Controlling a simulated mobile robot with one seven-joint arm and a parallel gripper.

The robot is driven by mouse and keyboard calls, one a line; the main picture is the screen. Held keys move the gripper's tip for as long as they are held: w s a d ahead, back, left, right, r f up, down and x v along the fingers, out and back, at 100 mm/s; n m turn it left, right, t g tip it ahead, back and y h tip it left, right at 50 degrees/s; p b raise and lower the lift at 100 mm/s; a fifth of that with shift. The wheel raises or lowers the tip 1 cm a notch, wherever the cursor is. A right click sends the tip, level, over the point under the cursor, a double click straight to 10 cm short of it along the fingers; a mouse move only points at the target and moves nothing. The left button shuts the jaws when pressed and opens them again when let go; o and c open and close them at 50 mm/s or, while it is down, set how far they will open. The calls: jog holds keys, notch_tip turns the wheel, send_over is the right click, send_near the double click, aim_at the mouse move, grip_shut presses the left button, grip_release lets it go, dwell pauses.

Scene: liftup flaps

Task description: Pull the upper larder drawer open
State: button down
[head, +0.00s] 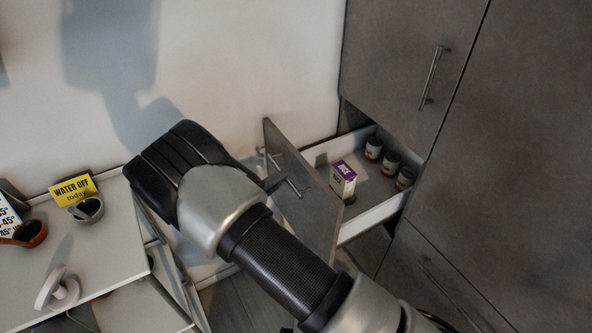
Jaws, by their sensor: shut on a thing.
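The upper larder drawer (372,212) stands pulled out from the tall grey cabinet, with its inside showing. Its grey front panel (318,215) faces left towards my arm. The metal handle (293,187) is on that front, partly hidden. My gripper (272,176) is at the handle, mostly hidden behind my wrist, and is shut on it. The fingertips do not show clearly. A white and purple box (343,179) and several dark tins (390,163) stand in the drawer.
A grey cabinet door (410,60) with a vertical handle is shut above the drawer. A white wall is behind.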

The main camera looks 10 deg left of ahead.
jog(key=shift+s+a, duration=0.85)
jog(key=shift+a, duration=0.3)
jog(key=shift+s+a, duration=0.85)
jog(key=shift+a, duration=0.3)
jog(key=c, duration=1.8)
grip_release()
jog(key=shift+c, duration=0.2)
